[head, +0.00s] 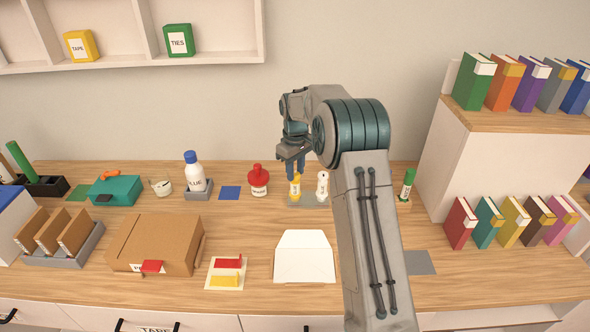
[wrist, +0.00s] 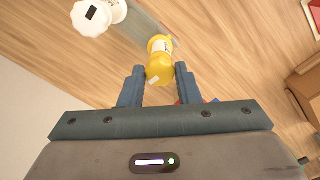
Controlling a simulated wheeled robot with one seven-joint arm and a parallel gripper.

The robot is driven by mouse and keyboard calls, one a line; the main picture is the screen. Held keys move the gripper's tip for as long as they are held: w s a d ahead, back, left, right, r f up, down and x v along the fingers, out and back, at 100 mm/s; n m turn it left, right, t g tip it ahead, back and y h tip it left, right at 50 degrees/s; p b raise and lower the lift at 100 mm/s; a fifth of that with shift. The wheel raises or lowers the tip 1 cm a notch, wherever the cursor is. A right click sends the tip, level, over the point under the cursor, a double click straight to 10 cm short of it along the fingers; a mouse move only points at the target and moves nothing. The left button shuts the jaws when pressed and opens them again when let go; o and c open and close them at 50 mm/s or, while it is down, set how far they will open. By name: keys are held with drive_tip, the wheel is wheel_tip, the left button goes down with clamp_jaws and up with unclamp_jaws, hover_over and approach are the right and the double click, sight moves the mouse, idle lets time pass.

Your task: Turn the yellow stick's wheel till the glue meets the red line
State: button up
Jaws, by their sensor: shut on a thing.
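The yellow glue stick (head: 295,190) stands upright in a grey holder (head: 308,201) near the back of the desk. My gripper (head: 295,170) reaches down over it from above. In the wrist view the yellow stick (wrist: 160,62) lies between the two blue fingers of my gripper (wrist: 160,80), which are shut on its near end. A small pale mark shows on that yellow end. I cannot make out the glue or a red line in either view.
A white stick (head: 322,185) stands right beside the yellow one, also in the wrist view (wrist: 95,15). A white envelope (head: 304,258) lies in front.

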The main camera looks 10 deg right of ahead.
drive_tip(key=o, duration=1)
drive_tip(key=shift+w, duration=0.1)
wheel_tip(320, 180, up, 14)
drive_tip(key=shift+f+b, duration=0.1)
drive_tip(key=shift+b, duration=0.35)
